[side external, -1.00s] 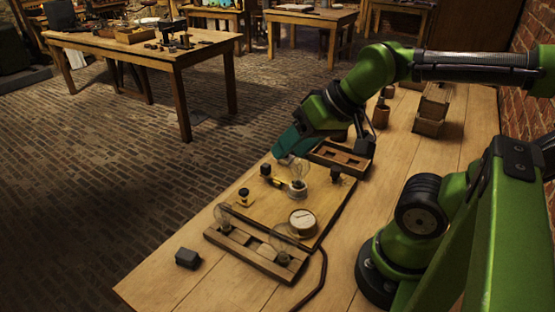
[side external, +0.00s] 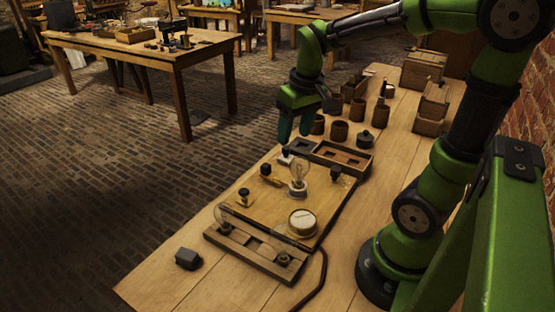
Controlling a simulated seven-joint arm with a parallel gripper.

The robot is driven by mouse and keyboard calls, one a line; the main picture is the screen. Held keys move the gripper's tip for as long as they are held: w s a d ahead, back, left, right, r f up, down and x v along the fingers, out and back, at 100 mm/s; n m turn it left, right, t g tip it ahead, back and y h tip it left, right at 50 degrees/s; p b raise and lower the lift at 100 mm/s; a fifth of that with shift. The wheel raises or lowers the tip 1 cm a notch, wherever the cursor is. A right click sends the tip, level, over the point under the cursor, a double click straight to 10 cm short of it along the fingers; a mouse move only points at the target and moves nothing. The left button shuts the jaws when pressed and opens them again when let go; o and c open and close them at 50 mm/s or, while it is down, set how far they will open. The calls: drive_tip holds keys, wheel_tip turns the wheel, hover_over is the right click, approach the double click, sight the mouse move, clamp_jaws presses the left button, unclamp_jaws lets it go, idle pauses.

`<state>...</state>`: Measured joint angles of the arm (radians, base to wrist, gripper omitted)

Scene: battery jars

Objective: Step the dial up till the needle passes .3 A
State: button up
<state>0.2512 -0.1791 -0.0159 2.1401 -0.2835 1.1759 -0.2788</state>
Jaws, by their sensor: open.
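A wooden board (side external: 262,222) lies on the bench and carries a round white-faced meter (side external: 302,222). Its needle is too small to read. A clear bulb (side external: 298,178) stands upright on the board behind the meter. Black knobs stand around it: one at the left on brass (side external: 265,170), one nearer the front (side external: 243,196) and one at the right (side external: 335,172). I cannot tell which of them is the dial. My gripper (side external: 294,136) is open and empty, pointing down above the far end of the board, apart from the knobs.
A wooden rack (side external: 252,250) with clear bulbs lies along the board's front. A compartmented tray (side external: 342,158) sits behind it. Several brown jars (side external: 339,132) and wooden boxes (side external: 423,68) stand farther back. A small black block (side external: 188,259) and a dark cable (side external: 316,283) are in front.

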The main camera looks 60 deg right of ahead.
sight(335, 168)
drive_tip(key=d+n+g, duration=0.6)
drive_tip(key=d+g, duration=0.1)
drive_tip(key=d, duration=0.5)
drive_tip(key=shift+t+h, duration=0.3)
drive_tip(key=x, duration=1.7)
drive_tip(key=shift+w+f, duration=0.25)
drive_tip(key=shift+w, duration=0.15)
drive_tip(key=c, duration=1.1)
